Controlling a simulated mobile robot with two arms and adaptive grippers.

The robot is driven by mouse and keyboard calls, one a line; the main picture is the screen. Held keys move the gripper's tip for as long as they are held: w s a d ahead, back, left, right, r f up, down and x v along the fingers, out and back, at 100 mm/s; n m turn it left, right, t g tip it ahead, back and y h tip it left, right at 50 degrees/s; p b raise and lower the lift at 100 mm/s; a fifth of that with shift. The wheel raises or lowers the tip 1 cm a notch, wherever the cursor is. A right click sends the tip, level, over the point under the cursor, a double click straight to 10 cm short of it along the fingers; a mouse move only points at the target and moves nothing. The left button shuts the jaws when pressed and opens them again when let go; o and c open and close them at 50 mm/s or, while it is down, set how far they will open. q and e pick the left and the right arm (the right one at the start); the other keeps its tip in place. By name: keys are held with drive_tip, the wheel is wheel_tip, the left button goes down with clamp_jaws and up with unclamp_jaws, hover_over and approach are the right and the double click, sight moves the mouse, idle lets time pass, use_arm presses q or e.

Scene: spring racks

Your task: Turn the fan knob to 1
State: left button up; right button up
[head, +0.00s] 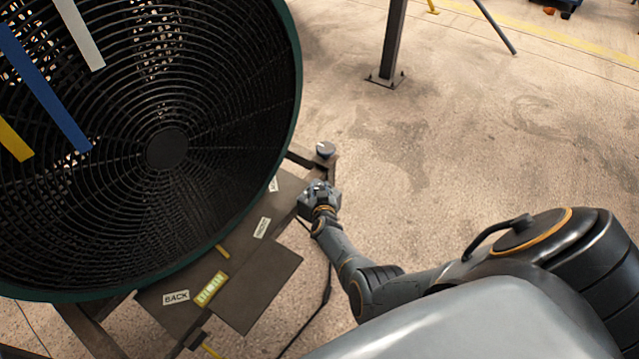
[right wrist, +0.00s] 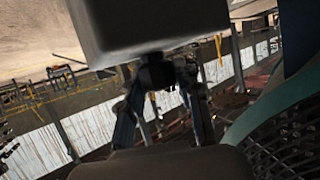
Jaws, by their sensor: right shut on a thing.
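The large black fan (head: 165,150) with a dark green rim fills the left of the head view. By its lower right edge is a small grey box (head: 306,200), with my right gripper (head: 320,192) up against it. In the right wrist view, the grey box (right wrist: 145,25) hangs at the top and the black fan knob (right wrist: 156,74) sticks out from its underside. The fingers of my right gripper (right wrist: 160,84) are shut on the knob from both sides. The knob's markings and its setting cannot be read. My left gripper is out of view.
The fan's dark base (head: 255,290) carries a BACK label (head: 176,297) and a yellow label (head: 211,289). A cable (head: 325,295) runs down to the floor. A dark post (head: 390,45) stands farther back.

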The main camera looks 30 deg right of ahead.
drive_tip(key=shift+m+g+h, duration=0.7)
drive_tip(key=shift+m+h, duration=0.4)
drive_tip(key=o, duration=1.2)
drive_tip(key=shift+c, duration=0.2)
